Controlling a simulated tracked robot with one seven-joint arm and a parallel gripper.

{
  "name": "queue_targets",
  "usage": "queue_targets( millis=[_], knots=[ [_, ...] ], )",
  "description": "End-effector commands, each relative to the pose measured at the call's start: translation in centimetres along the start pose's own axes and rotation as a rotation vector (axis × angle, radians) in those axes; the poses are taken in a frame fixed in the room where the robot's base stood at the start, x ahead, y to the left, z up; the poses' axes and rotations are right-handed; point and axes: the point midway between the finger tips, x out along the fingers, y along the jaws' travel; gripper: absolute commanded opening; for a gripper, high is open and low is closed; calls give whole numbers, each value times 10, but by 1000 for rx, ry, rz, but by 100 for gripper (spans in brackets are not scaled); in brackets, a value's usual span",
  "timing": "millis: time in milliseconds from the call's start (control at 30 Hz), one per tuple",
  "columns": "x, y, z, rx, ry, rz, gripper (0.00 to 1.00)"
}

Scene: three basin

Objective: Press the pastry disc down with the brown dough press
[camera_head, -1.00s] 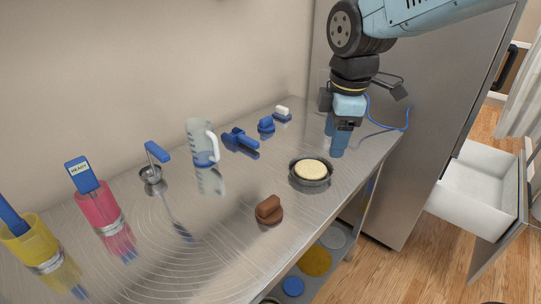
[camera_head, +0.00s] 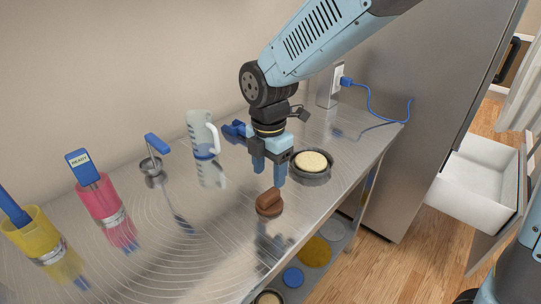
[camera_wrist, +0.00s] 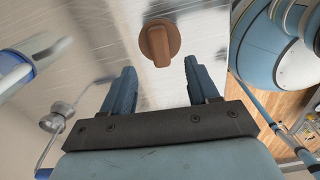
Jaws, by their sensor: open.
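The brown dough press (camera_head: 269,204) stands on the steel counter near its front edge, with a round base and a raised grip bar. It also shows in the wrist view (camera_wrist: 159,43), ahead of and between my fingertips. My gripper (camera_head: 268,182) is open and empty, pointing down just above and behind the press, apart from it. In the wrist view its two blue fingers (camera_wrist: 157,75) are spread wide. The pale pastry disc (camera_head: 311,161) lies in a dark round pan (camera_head: 312,175) on the counter, to the right of my gripper and farther back.
A clear measuring jug (camera_head: 203,139) and a blue-handled tool (camera_head: 236,131) stand behind. A metal cup with a blue handle (camera_head: 152,168), a pink cup (camera_head: 101,203) and a yellow cup (camera_head: 40,238) are at left. Coloured discs lie on a shelf below; an open white drawer (camera_head: 468,196) is right.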

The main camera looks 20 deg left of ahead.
Motion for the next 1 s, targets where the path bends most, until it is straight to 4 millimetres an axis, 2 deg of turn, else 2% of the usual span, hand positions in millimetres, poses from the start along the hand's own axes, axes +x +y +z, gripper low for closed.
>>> queue_targets(
  millis=[300, 500, 933, 1000],
  knots=[
    [51, -1, 0, 0, 0, -4, 60],
    [71, 0, 0, 1, 0, -2, 60],
    [78, 0, 1, 2, 0, 1, 60],
    [78, 0, 1, 2, 0, 1, 54]
  ],
)
